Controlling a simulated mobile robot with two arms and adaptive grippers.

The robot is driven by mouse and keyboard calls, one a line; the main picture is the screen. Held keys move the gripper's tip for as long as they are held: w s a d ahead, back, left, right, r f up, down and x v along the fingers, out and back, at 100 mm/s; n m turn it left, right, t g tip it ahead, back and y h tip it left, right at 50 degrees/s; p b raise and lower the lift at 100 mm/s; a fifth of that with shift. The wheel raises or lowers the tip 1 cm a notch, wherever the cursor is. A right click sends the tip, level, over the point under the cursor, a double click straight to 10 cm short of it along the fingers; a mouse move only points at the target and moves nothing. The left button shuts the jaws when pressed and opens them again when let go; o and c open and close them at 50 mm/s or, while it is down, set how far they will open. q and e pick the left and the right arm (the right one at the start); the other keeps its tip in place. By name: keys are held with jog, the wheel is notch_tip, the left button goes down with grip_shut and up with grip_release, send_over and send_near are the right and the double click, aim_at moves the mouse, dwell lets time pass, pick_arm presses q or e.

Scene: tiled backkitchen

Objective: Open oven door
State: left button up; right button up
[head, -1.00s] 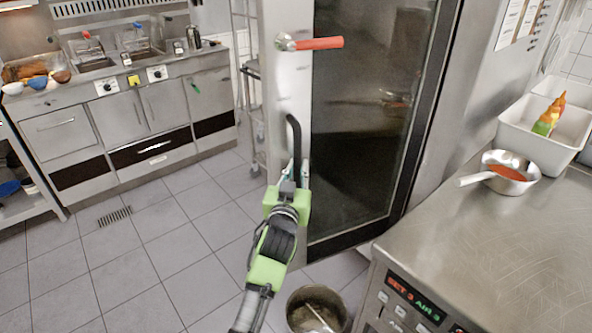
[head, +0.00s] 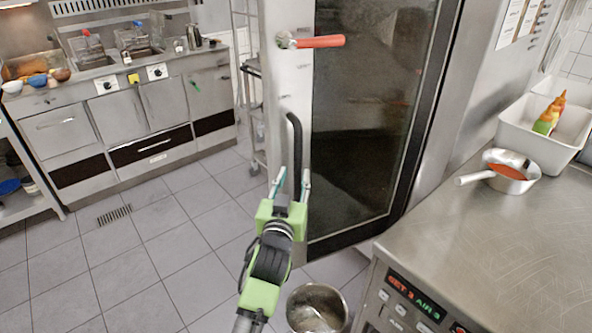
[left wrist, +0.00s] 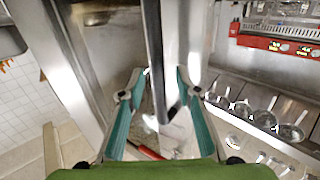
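The oven door (head: 358,120) is a tall dark glass panel with a steel strip along its left side. A black vertical bar handle (head: 294,135) is on that strip, with a red lever (head: 318,42) above it. My left gripper (head: 293,174) is at the lower part of the black handle, its two fingers spread. In the left wrist view the black bar (left wrist: 154,60) runs between the open fingers (left wrist: 160,85), with gaps on both sides. I cannot tell whether the door is fully closed. My right gripper is not in view.
A steel counter (head: 500,250) with a saucepan (head: 502,172) and white bins (head: 540,140) is at the right. A metal pot (head: 318,308) stands on the floor below the door. The tiled floor (head: 170,240) at left is clear.

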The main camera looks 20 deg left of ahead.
pick_arm(q)
jog(key=shift+s+d, duration=0.1)
jog(key=shift+s, duration=1.25)
